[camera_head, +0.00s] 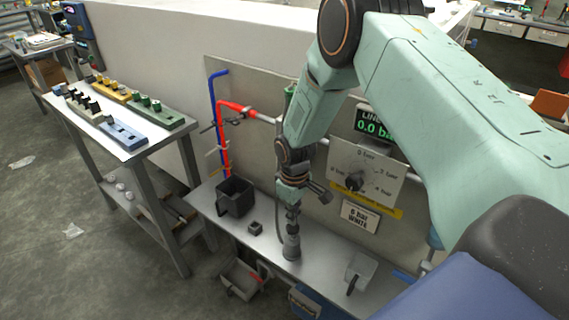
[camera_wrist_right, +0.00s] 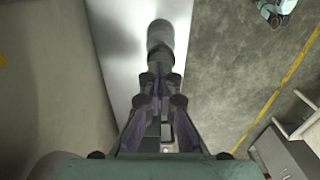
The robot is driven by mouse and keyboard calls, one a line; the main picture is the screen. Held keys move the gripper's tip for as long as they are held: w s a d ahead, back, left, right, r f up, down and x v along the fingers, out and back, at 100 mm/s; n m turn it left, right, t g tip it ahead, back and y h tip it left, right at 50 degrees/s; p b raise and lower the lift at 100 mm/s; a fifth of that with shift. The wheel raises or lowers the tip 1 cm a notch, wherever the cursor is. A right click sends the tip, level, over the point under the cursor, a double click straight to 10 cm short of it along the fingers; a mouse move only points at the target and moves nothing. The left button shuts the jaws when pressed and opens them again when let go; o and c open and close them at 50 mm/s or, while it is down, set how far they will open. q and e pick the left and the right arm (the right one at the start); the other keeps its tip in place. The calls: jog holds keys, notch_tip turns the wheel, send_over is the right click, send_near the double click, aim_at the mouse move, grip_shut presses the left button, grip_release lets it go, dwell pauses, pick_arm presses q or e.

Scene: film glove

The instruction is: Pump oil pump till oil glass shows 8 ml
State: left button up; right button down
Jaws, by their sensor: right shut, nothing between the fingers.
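My right arm reaches in from the right in the head view. Its gripper (camera_head: 293,210) points down over the bench, shut and empty. Directly below the fingertips stands a grey cylinder (camera_head: 291,248), possibly the oil pump. In the right wrist view this cylinder (camera_wrist_right: 160,36) lies straight ahead of my right gripper (camera_wrist_right: 159,78); I cannot tell whether they touch. A pale, glass-like container (camera_head: 359,271) with a dark handle stands at right on the bench; whether it is the oil glass, and any level in it, cannot be read. My left gripper is in neither view.
The metal bench (camera_head: 324,273) also holds a black bin (camera_head: 235,197) and a small dark block (camera_head: 255,228). Behind are red and blue pipes, a dial panel (camera_head: 372,176) and a display (camera_head: 374,125) reading 0.0. A side table (camera_head: 88,116) with colored racks stands left.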

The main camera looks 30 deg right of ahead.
jog(key=shift+s+r, duration=0.1)
dwell(0.5)
jog(key=shift+f+b, duration=0.35)
jog(key=shift+f, duration=0.1)
jog(key=shift+f+b, duration=1)
jog(key=shift+f, duration=0.5)
jog(key=shift+r, duration=0.1)
jog(key=shift+r+p, duration=1.75)
jog(key=shift+r, duration=0.05)
jog(key=shift+f, duration=0.15)
